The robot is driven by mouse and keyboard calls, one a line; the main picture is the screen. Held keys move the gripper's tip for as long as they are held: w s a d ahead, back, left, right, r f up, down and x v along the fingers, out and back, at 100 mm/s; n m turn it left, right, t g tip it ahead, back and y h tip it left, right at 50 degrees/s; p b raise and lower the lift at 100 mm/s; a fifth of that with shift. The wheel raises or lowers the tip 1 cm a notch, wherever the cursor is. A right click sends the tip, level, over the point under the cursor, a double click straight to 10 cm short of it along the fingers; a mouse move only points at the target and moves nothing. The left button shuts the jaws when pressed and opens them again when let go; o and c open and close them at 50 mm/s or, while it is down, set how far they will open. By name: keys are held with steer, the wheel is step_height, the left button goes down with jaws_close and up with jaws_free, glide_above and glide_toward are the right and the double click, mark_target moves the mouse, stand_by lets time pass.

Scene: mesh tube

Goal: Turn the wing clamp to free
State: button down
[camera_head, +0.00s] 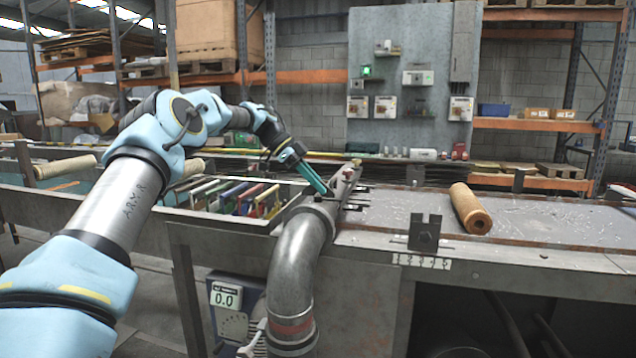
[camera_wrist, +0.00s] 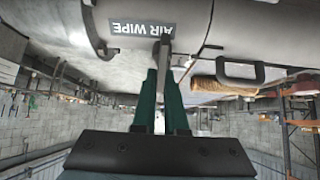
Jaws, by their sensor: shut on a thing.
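My gripper (camera_head: 327,192), with teal fingers, reaches down to the air wipe housing at the top of the large grey pipe. In the wrist view my gripper (camera_wrist: 165,72) is shut on the narrow grey wing clamp (camera_wrist: 165,52), which shows between the fingertips. The clamp stands beside the "AIR WIPE" label (camera_wrist: 130,28) on the grey housing, which appears upside down. In the head view the clamp is mostly hidden by the fingers, and I cannot tell its exact angle there.
The grey pipe (camera_head: 290,275) curves down in front of the bench. A tan mesh roll (camera_head: 470,208) lies on the metal table to the right. A rack of coloured items (camera_head: 235,197) is left of my gripper. A box with a 0.0 display (camera_head: 225,296) is below.

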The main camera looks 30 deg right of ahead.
steer(key=c, duration=1)
jaws_free()
steer(key=shift+o, duration=0.2)
steer(key=shift+w, duration=0.1)
steer(key=p+v, duration=0.3)
steer(key=v, duration=0.7)
steer(key=shift+a+r, duration=0.25)
steer(key=shift+w, duration=0.1)
